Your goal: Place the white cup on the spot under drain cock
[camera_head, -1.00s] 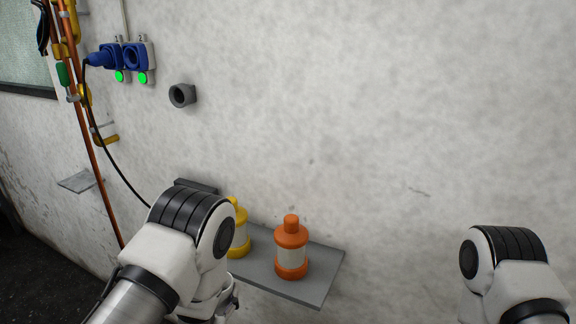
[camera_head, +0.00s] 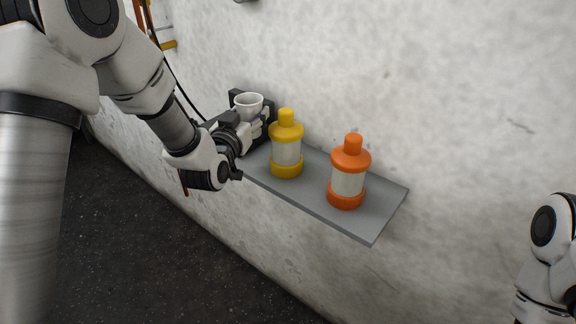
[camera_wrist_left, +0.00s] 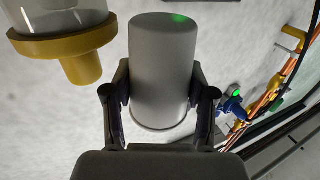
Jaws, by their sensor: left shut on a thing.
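The white cup (camera_head: 248,101) is upright at the left end of the grey shelf, beside the yellow bottle. My left gripper (camera_head: 250,124) is shut on it from the front. In the left wrist view the cup (camera_wrist_left: 160,60) sits between both fingers (camera_wrist_left: 160,97). I cannot tell whether its base touches the shelf. A yellow part (camera_head: 168,45), perhaps the drain cock, shows by the pipes at upper left. The spot under it is hidden behind my left arm or out of view. My right arm shows at the right edge, its gripper out of view.
The grey wall shelf (camera_head: 375,220) holds a yellow bottle (camera_head: 286,150), close to my left gripper, and an orange bottle (camera_head: 348,180). The dark floor (camera_head: 180,260) is clear.

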